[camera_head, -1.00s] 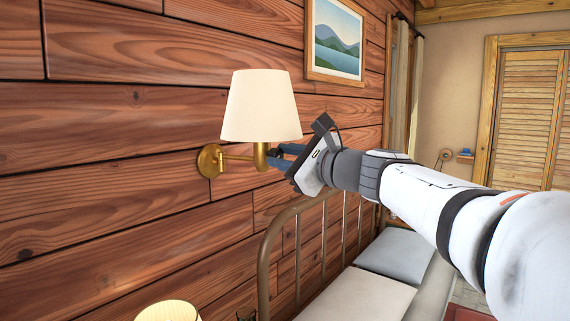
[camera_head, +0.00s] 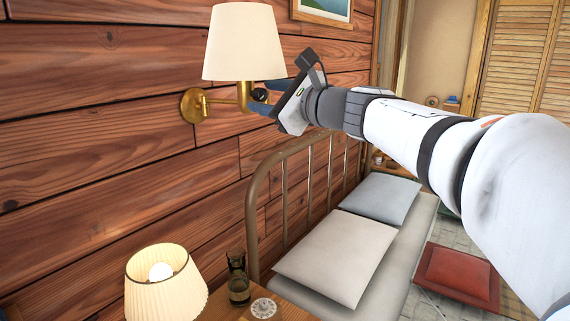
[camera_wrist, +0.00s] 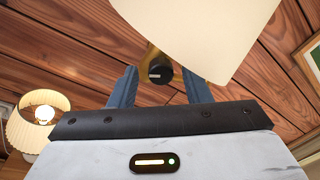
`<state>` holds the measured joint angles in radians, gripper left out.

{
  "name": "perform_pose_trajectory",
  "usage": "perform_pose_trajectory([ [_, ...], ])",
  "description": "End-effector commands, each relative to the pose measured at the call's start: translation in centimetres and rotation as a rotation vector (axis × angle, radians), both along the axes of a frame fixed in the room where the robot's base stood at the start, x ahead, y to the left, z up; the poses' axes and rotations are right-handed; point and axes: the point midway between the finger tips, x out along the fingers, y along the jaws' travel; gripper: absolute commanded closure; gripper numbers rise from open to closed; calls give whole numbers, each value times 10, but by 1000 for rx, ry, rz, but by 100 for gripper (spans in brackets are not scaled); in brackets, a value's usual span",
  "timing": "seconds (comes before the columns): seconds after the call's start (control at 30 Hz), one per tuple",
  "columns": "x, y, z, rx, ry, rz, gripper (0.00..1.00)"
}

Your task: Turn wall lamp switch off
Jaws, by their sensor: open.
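The wall lamp (camera_head: 243,45) has a cream shade on a brass arm fixed to the plank wall by a round brass plate (camera_head: 194,105). A dark round switch knob (camera_wrist: 159,72) sits on its brass body, just below the shade; it also shows in the head view (camera_head: 260,95). My gripper (camera_wrist: 158,88) is open, with its two blue fingers on either side of the knob and a little short of it in the wrist view. In the head view my gripper (camera_head: 262,98) is at the lamp's brass body, and its fingers are partly hidden. Contact cannot be told.
A table lamp (camera_head: 165,285) with a pleated shade stands on the nightstand (camera_head: 290,308) below, beside a dark bottle (camera_head: 238,285) and a white round object (camera_head: 263,307). A metal bed frame (camera_head: 285,190) with pillows (camera_head: 338,255) is below my arm.

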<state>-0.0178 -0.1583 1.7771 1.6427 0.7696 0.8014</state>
Motion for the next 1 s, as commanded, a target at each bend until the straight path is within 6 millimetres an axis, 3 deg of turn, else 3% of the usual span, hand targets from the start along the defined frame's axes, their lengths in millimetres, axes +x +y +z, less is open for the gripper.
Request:
perform_pose_trajectory([
  [0.27, -1, 0, 7, 54, 54, 0, 54],
  [0.9, 0, 0, 9, 371, 394, -1, 54],
  [1.0, -17, -18, 0, 366, 380, -5, 54],
])
